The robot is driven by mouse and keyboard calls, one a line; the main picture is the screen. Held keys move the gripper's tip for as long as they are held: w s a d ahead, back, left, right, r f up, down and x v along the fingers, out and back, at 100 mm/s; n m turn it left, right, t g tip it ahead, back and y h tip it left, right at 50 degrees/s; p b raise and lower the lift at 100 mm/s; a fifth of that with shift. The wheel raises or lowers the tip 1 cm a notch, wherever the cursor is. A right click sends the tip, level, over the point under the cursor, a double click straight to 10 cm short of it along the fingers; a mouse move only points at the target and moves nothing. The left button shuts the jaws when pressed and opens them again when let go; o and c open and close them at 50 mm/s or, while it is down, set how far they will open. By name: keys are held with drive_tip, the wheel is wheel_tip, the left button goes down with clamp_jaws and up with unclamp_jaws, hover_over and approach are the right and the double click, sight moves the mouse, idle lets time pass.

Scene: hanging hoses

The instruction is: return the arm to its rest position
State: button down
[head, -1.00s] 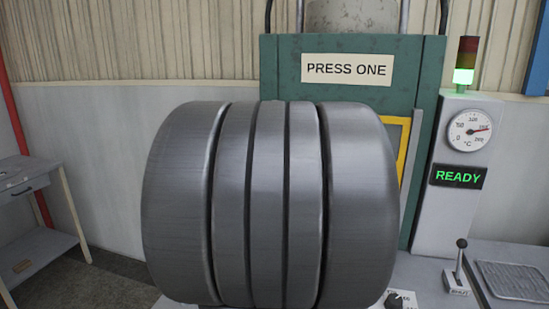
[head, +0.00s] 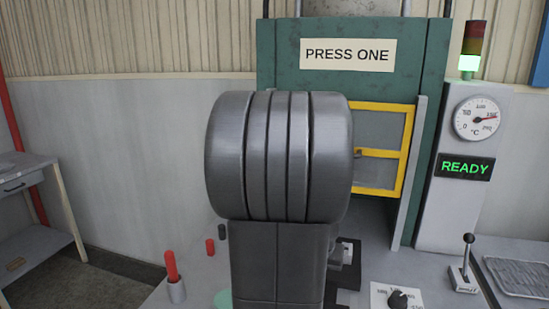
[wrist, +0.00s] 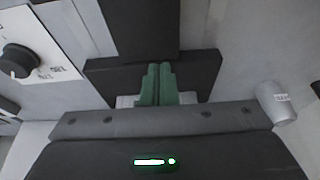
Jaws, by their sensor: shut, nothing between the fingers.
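My gripper (wrist: 158,72) shows in the wrist view, its two green fingers side by side with no gap and nothing held. They are over a dark block on the grey bench top. In the head view my own grey arm fills the middle and hides the gripper and the bench behind it. The green press (head: 280,60), labelled PRESS ONE, stands behind the arm. Its yellow-framed guard (head: 408,150) is partly visible to the right of the arm.
A knob (head: 398,299) on a white plate and a black-topped lever (head: 466,262) stand at the right, beside a metal tray (head: 520,275). A side table (head: 25,200) is far left. A gauge pillar (head: 455,215) reads READY.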

drive_tip(key=w, duration=0.2)
drive_tip(key=w+d+p, duration=0.1)
drive_tip(key=w, duration=0.2)
drive_tip(key=w+d, duration=0.1)
drive_tip(key=w, duration=0.1)
drive_tip(key=shift+w, duration=0.2)
